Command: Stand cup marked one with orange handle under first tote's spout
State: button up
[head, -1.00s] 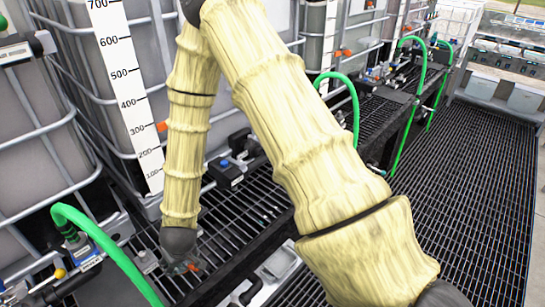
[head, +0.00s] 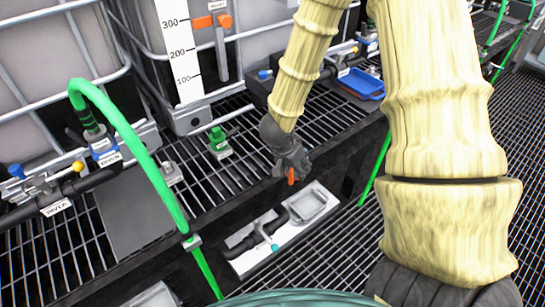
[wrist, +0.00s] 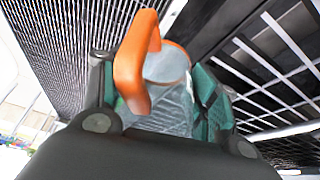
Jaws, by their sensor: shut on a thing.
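My gripper (head: 288,158) is shut on a cup with an orange handle; in the head view only the orange handle (head: 291,176) shows clearly below the dark fingers. In the wrist view the cup (wrist: 166,68) is greyish, with its orange handle (wrist: 130,72) towards the camera, between the teal finger pads. The number on the cup cannot be read. Caged totes stand behind, one with a measuring scale (head: 180,50). Which spout is the first tote's is unclear.
A green hose (head: 150,165) arches over the shelf at left, by a pipe with a yellow-knobbed valve (head: 77,167). A green fitting (head: 219,142) stands on the grating shelf (head: 235,180). A blue tray (head: 362,84) lies at the back right. Floor grating at right is clear.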

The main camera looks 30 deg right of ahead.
jog(key=shift+s+d+f+m+g+b, duration=0.2)
jog(key=shift+s+d+f+m+b, duration=0.25)
jog(key=shift+d+m, duration=0.15)
jog(key=shift+s+d+f+m+g+b, duration=0.2)
jog(key=shift+s+d+f+m+b, duration=0.2)
jog(key=shift+d+m, duration=0.2)
jog(key=shift+d+r, duration=0.1)
jog(key=w+p, duration=0.1)
jog(key=w, duration=0.4)
jog(key=w+a+p, duration=0.1)
jog(key=w, duration=0.5)
jog(key=w+p, duration=0.1)
jog(key=w, duration=0.5)
jog(key=shift+w+a+p, duration=0.2)
jog(key=shift+w+p, duration=0.05)
jog(key=shift+p, duration=0.1)
jog(key=shift+w+f, duration=0.1)
jog(key=shift+f, duration=0.15)
jog(key=shift+f, duration=0.1)
jog(key=o, duration=1.1)
